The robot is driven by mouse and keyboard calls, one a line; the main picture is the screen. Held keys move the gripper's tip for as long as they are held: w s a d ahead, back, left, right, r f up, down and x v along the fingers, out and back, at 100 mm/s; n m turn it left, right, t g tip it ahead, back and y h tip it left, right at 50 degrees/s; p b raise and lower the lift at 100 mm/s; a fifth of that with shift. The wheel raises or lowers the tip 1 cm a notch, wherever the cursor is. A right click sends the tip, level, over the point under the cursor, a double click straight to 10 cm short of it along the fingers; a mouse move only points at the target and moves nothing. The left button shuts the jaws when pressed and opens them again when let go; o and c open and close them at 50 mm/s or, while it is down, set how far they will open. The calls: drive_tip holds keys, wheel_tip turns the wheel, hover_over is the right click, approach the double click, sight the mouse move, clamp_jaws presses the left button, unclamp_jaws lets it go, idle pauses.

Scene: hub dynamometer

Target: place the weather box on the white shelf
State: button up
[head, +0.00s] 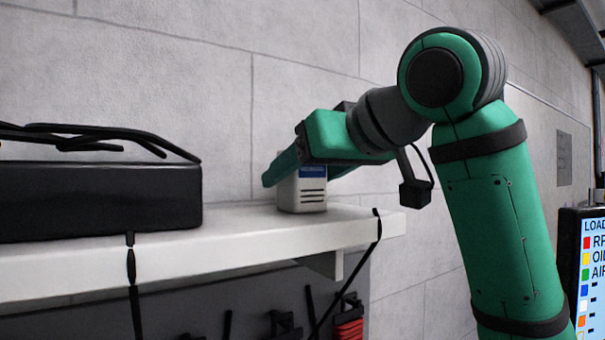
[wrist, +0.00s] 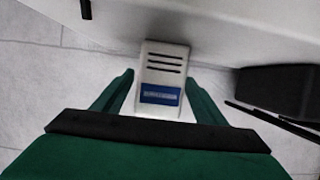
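The weather box (head: 303,195), a small white box with a blue label and dark slots, stands upright on the white shelf (head: 345,233) near its right end. My gripper (head: 306,178) reaches in from the right with its fingers on either side of the upper part of the box. In the wrist view the box (wrist: 162,82) lies between my two fingertips (wrist: 160,78). A narrow gap shows at the left finger; the right fingertip is very close to the box, and contact is unclear. My gripper looks open around it. The gripper partly hides the top of the box in the head view.
A black case (head: 100,197) with cables on top fills the left part of the shelf. Black cords (head: 378,228) hang over the front edge. Tools hang below the shelf. A display screen (head: 590,270) stands at the far right. A block wall is behind.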

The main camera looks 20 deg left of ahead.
drive_tip(key=shift+r, duration=0.1)
drive_tip(key=shift+s+d+r, duration=0.15)
drive_tip(key=shift+r, duration=0.05)
drive_tip(key=v, duration=1.1)
drive_tip(key=shift+s+d, duration=0.15)
drive_tip(key=shift+d, duration=0.1)
